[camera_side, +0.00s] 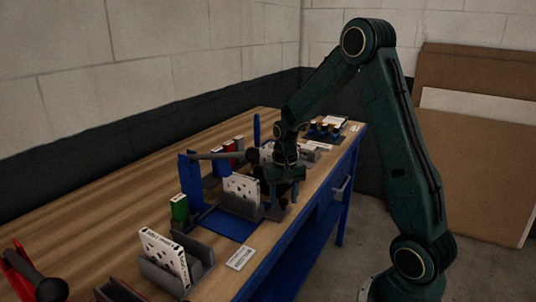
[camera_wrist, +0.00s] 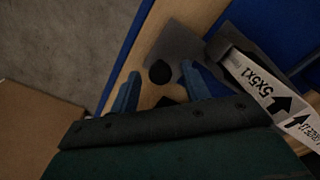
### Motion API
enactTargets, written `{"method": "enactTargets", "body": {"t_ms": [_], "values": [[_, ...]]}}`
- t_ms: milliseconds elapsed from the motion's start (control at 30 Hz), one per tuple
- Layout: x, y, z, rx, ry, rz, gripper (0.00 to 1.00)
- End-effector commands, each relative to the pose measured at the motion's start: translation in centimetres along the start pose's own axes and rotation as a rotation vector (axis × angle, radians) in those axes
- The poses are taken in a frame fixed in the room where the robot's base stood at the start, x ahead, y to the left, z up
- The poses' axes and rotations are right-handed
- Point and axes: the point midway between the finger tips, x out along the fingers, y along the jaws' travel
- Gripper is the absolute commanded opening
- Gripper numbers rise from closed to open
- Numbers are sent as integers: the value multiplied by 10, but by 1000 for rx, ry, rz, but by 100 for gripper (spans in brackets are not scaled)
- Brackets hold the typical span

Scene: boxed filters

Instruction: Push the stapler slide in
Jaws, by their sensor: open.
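The stapler has a blue upright post (camera_side: 190,180) with a grey lever arm reaching right from its top. In front of it a white printed filter box (camera_side: 241,190) stands upright in a grey holder, which I take to be the slide. In the wrist view the box (camera_wrist: 255,82) lies at the right, beside a flat grey plate (camera_wrist: 172,45). A black round knob (camera_wrist: 160,72) shows near that plate. My gripper (camera_wrist: 158,88) is open, with its blue fingers on either side of the knob in that view. Contact cannot be told. In the side view my gripper (camera_side: 282,190) is just right of the holder.
Another filter box (camera_side: 165,258) stands in a grey holder (camera_side: 205,250) at the near side. A green box (camera_side: 180,208) stands by the post. A white label card (camera_side: 240,258) lies near the bench's front edge. Bare wood (camera_side: 110,210) is free at the left.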

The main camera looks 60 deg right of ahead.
Motion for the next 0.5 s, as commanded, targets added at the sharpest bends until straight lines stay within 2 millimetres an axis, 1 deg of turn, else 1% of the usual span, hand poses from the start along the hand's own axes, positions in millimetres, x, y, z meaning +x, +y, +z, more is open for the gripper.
{"method": "enactTargets", "body": {"t_ms": [33, 67, 200, 267, 300, 500], "values": [[0, 0, 0, 0, 0, 0, 46], [0, 0, 0, 0, 0, 0, 43], [0, 0, 0, 0, 0, 0, 15], [0, 0, 0, 0, 0, 0, 3], [0, 0, 0, 0, 0, 0, 0], [0, -1, 1, -1, 0, 0, 0]]}}
